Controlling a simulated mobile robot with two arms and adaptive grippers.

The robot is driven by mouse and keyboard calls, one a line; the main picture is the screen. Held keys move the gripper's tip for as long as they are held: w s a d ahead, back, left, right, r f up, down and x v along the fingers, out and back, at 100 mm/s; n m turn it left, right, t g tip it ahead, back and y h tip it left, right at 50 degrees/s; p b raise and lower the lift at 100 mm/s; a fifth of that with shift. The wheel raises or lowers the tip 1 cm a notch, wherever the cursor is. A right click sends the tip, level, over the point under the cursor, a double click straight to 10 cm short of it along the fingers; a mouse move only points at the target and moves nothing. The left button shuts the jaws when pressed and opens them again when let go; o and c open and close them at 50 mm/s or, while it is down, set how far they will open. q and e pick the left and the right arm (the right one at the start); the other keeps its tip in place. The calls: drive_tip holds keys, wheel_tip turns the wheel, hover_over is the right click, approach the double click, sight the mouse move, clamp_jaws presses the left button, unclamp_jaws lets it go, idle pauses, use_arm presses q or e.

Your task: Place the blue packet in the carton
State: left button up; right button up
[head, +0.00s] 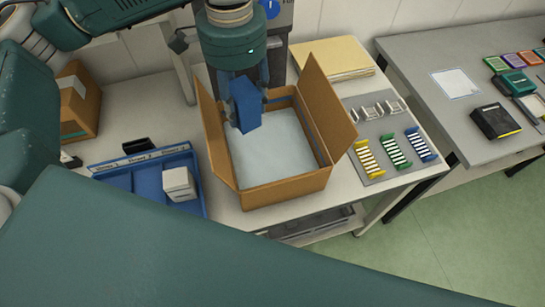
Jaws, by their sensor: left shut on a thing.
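The blue packet (247,107) hangs upright over the back left part of the open carton (283,187). My left gripper (238,82) points down and is shut on the packet's top. The packet's lower end is above the pale floor of the carton, apart from it as far as I can see. The carton is brown, with its side flaps standing up and outward. My right gripper is not in view.
A blue tray (120,178) with a white box (179,184) stands left of the carton. Yellow folders (333,58) lie behind it. Coloured racks (396,151) lie to its right. A grey table (440,110) stands right.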

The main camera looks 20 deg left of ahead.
use_arm(q)
drive_tip(key=m, duration=0.3)
drive_tip(key=shift+w+d+f, duration=0.35)
drive_tip(key=shift+f, duration=0.05)
drive_tip(key=m, duration=0.3)
drive_tip(key=shift+w+d, duration=0.2)
drive_tip(key=shift+w, duration=0.05)
drive_tip(key=m, duration=0.3)
drive_tip(key=shift+w+d+r+b, duration=0.1)
drive_tip(key=shift+w+d+b, duration=0.15)
drive_tip(key=shift+b, duration=0.05)
drive_tip(key=m, duration=0.6)
drive_tip(key=m+p, duration=0.2)
drive_tip(key=m, duration=1.3)
hover_over(271, 158)
wheel_tip(271, 158, down, 19)
drive_tip(key=shift+f, duration=0.15)
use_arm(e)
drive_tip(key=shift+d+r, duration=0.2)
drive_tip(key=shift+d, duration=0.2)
use_arm(q)
drive_tip(key=o, duration=1.2)
drive_tip(key=shift+f, duration=0.15)
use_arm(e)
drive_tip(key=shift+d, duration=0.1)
